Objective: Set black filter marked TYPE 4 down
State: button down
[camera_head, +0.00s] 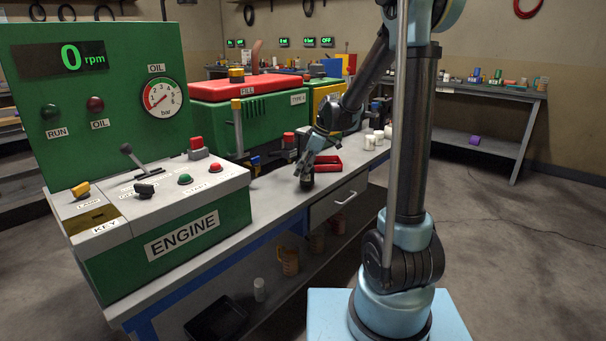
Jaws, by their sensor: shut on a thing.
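My gripper (306,171) is at the front of the grey workbench, pointing down. It is shut on a small dark cylinder, the black filter (307,184). The filter looks upright and is at or just above the bench top (270,203); I cannot tell whether its base touches. Its upper part is hidden by my fingers, and the TYPE 4 mark is too small to read.
A red tray (328,163) lies just right of the filter. Several white cylinders (370,142) stand further right. The green engine console (165,205) is at left; a green engine block with a red cover (250,87) stands behind. A drawer (338,200) is below.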

jog(key=shift+f, duration=0.75)
jog(key=c, duration=0.8)
grip_release()
jog(key=shift+o, duration=0.2)
jog(key=v, duration=1.1)
jog(key=s+d+m, duration=0.3)
jog(key=s+d, duration=0.2)
jog(key=s, duration=0.3)
jog(key=s+d+f+m+h, duration=0.1)
jog(key=s+d+f+m, duration=0.3)
jog(key=s, duration=0.3)
jog(key=s+d+f+m+t+h, duration=0.1)
jog(key=s+d+f+m, duration=0.3)
jog(key=s, duration=0.4)
jog(key=s+d+f+m+t+h, duration=0.1)
jog(key=s+d+f+m, duration=0.3)
jog(key=s, duration=0.4)
jog(key=shift+s+d+f+m+h, duration=0.15)
jog(key=shift+s+d+m+h, duration=0.1)
jog(key=shift+d+m+h, duration=0.55)
jog(key=shift+a, duration=0.15)
